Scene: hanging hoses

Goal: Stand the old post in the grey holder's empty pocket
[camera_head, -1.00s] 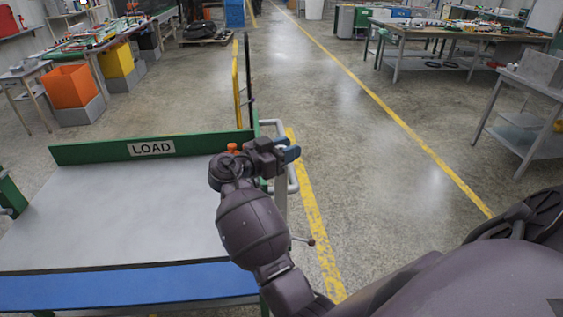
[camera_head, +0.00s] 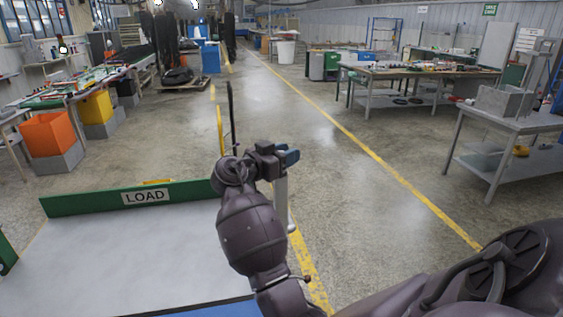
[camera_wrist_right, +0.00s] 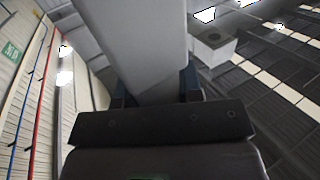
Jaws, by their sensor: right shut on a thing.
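My right gripper (camera_head: 288,157), with blue fingertips, is shut on a pale grey post (camera_head: 281,203). The post hangs below the fingers in the head view, roughly upright, with its lower part partly behind my arm. In the right wrist view the post (camera_wrist_right: 138,45) fills the middle between the fingers. A grey open box-like thing (camera_head: 503,101) stands on the table at the right, well away from the gripper. I cannot tell whether it is the holder, and no pocket can be made out. My left gripper is not in view.
A table with a green LOAD board (camera_head: 146,197) lies at the lower left, close to my right arm. A grey table (camera_head: 515,123) stands at the right and a workbench (camera_head: 420,72) behind it. The floor between, along the yellow line, is clear.

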